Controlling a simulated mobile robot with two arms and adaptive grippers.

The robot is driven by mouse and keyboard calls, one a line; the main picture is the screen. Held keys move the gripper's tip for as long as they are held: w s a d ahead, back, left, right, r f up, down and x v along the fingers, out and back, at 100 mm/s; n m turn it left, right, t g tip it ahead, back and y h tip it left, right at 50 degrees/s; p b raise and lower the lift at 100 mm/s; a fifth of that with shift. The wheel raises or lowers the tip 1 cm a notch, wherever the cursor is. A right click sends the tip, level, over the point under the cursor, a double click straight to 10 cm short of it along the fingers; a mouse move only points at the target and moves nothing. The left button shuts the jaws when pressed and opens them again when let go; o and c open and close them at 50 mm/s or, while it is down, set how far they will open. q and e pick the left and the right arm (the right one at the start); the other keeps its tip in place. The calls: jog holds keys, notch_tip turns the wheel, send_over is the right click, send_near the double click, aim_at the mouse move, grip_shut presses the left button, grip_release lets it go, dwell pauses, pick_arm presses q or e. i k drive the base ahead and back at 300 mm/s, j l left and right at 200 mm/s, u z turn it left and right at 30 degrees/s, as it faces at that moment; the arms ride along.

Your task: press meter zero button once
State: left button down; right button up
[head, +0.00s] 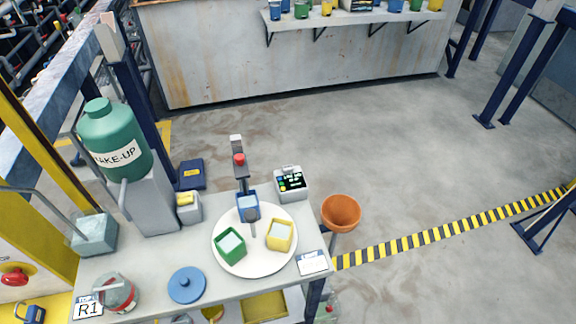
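A small white and grey meter (291,183) with a dark screen sits at the back right of the workbench in the head view. Green and white readouts and small coloured spots show on its face. These are too small to tell which is the zero button. Neither of my grippers shows in this view, so I cannot tell where they are relative to the meter.
Left of the meter, a post with a red knob (239,159) stands by a white round plate (253,264) bearing blue, green and yellow cups. An orange funnel (341,212) is at the right. A green make-up tank (112,138) stands left. The bench's front middle holds a blue lid (187,285).

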aim_at(286, 168)
jog(key=i+l+u, duration=0.1)
jog(key=l+u, duration=0.2)
jog(key=l, duration=0.55)
jog(key=l+u, duration=0.25)
jog(key=l, duration=0.6)
